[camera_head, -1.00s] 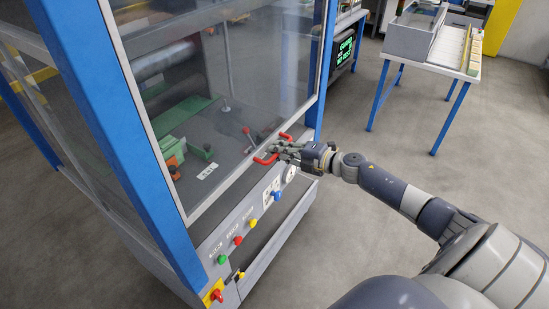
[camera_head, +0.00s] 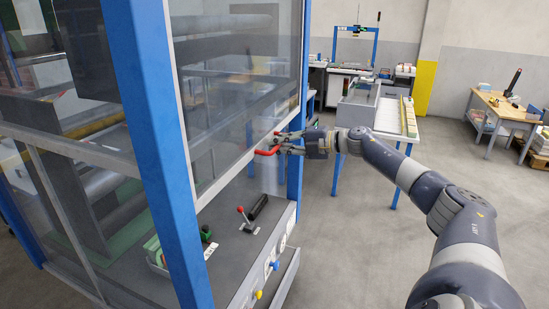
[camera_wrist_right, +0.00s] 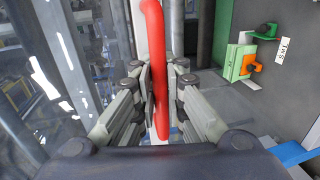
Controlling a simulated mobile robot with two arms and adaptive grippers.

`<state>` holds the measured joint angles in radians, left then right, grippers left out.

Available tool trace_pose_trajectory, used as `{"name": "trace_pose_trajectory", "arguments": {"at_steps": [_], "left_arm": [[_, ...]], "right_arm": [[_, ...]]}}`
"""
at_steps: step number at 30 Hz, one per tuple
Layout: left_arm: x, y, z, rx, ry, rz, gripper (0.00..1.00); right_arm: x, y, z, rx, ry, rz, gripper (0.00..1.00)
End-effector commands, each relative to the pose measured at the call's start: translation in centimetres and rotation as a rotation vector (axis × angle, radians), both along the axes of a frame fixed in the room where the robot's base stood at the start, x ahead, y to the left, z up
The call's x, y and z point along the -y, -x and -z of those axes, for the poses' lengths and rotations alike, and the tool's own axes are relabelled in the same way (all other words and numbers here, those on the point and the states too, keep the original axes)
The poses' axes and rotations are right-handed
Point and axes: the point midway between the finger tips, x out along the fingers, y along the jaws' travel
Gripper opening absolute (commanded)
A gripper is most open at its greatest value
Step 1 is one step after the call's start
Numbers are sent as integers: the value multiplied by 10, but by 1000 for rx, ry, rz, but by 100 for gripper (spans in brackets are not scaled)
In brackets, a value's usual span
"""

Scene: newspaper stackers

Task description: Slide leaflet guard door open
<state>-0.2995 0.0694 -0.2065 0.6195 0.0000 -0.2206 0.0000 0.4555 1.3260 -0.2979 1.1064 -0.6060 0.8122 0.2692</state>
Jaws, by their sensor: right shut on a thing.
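The guard door (camera_head: 236,95) is a clear panel in a grey frame on the blue-posted machine. It stands raised, with its bottom edge above the machine bed and an opening below it. A red handle (camera_head: 268,152) sits on the lower edge of the door. My right gripper (camera_head: 283,146) is shut on the red handle. In the right wrist view the handle (camera_wrist_right: 154,60) runs between the two fingers (camera_wrist_right: 158,105), which close on it from both sides. My left gripper is not in view.
Below the door, a red-knobbed lever (camera_head: 245,218) and a green part (camera_head: 206,233) stand on the machine bed. A blue post (camera_head: 298,170) is beside my right gripper. A table with a grey box (camera_head: 358,108) stands behind my arm.

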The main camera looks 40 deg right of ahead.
Motion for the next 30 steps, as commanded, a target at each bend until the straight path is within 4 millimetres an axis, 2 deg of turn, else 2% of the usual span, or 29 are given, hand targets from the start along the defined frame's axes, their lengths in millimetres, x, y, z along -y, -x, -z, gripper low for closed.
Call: {"name": "trace_pose_trajectory", "arguments": {"at_steps": [1,6,12,19,20,22,23,30], "left_arm": [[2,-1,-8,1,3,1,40],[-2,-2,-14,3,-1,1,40],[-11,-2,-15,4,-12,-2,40],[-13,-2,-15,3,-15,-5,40],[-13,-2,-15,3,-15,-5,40],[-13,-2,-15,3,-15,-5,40],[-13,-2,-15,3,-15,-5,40],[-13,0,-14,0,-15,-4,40]], "right_arm": [[1,0,-13,2,0,1,0],[1,0,-24,2,0,2,0],[2,0,-26,1,0,4,0],[3,0,-26,2,2,6,0],[3,0,-26,2,2,7,13],[3,0,-26,2,2,7,29],[3,0,-25,2,2,7,31],[2,0,-24,0,1,4,31]]}}
